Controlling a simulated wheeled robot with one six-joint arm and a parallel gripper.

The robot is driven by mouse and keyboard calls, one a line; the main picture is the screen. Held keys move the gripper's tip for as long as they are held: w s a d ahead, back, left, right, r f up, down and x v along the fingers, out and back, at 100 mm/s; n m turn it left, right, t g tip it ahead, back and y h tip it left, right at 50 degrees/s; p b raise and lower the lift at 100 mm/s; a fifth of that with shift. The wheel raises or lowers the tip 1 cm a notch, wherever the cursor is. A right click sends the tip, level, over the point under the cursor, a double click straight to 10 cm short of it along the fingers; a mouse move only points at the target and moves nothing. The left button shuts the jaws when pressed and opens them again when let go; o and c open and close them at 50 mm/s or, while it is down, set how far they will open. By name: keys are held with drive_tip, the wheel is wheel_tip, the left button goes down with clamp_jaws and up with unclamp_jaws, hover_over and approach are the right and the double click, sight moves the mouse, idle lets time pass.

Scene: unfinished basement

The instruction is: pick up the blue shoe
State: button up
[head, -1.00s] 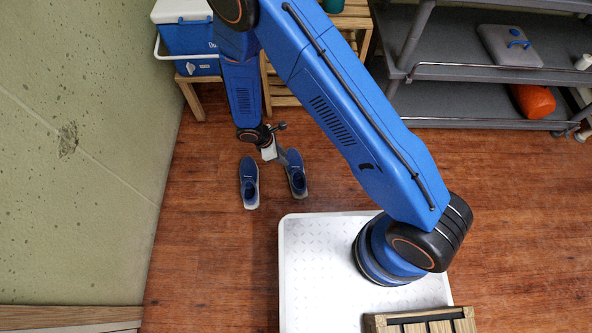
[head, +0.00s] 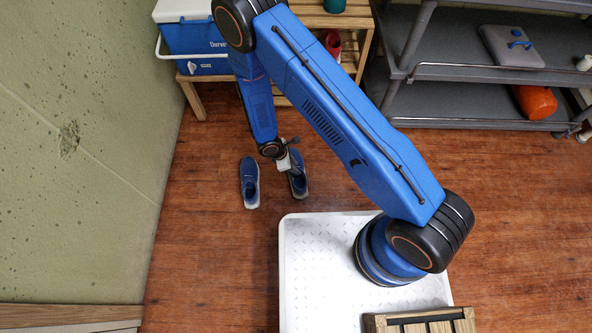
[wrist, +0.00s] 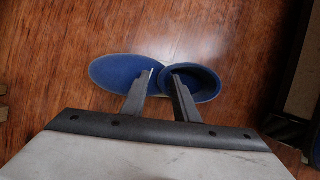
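Two blue shoes with pale soles stand on the wooden floor in the head view, the left shoe (head: 250,184) and the right shoe (head: 299,185). My gripper (head: 295,168) is over the right shoe and hides part of it. In the wrist view one blue shoe (wrist: 112,71) lies lengthwise across the picture, its dark opening to the right. My gripper (wrist: 162,76) shows two fingers apart in front of that shoe, around its middle. Nothing is held between them. I cannot tell whether the fingertips touch the shoe.
A blue and white cooler (head: 194,38) sits on a wooden rack (head: 200,100) at the back left, with a red object (head: 331,42) on the rack. A grey shelf unit (head: 460,112) holds an orange item (head: 535,102). Floor around the shoes is clear.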

drive_tip(key=shift+d+f, duration=0.2)
drive_tip(key=shift+f, duration=0.2)
clamp_jaws()
idle(1.2)
